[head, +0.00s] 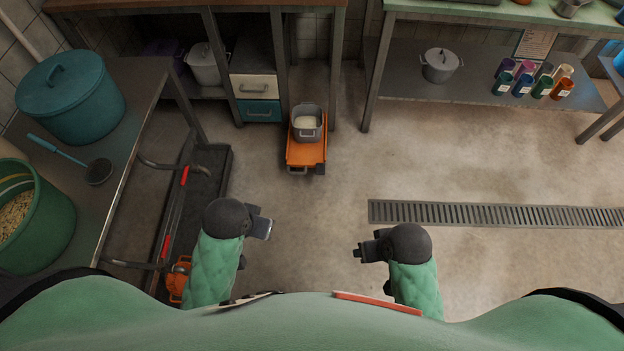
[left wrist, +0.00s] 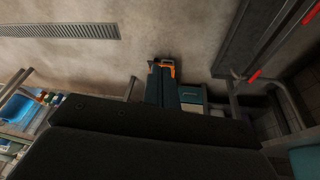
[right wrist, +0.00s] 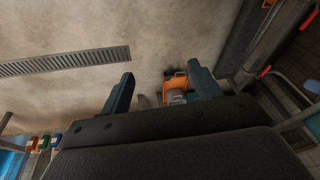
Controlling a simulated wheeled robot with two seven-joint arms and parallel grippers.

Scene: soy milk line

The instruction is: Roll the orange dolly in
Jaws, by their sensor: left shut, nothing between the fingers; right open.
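The orange dolly (head: 306,153) stands on the floor at the opening beside the drawer unit, with a grey pot (head: 307,118) of pale contents on it. Its near end sticks out into the open floor. My left gripper (head: 262,228) is shut and empty, in front of the dolly and to its left, apart from it. In the left wrist view the dolly (left wrist: 172,67) is partly hidden by the shut fingers. My right gripper (head: 358,251) is open and empty, to the right of the dolly and apart from it. The right wrist view shows the dolly (right wrist: 175,82) beyond its spread fingers.
A dark platform with a red-marked rail (head: 172,215) runs along the left. The drawer unit (head: 254,88) and a table leg flank the dolly. A floor drain (head: 480,214) lies at right. A green-topped table with a lower shelf (head: 400,85) stands at back right. The middle floor is clear.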

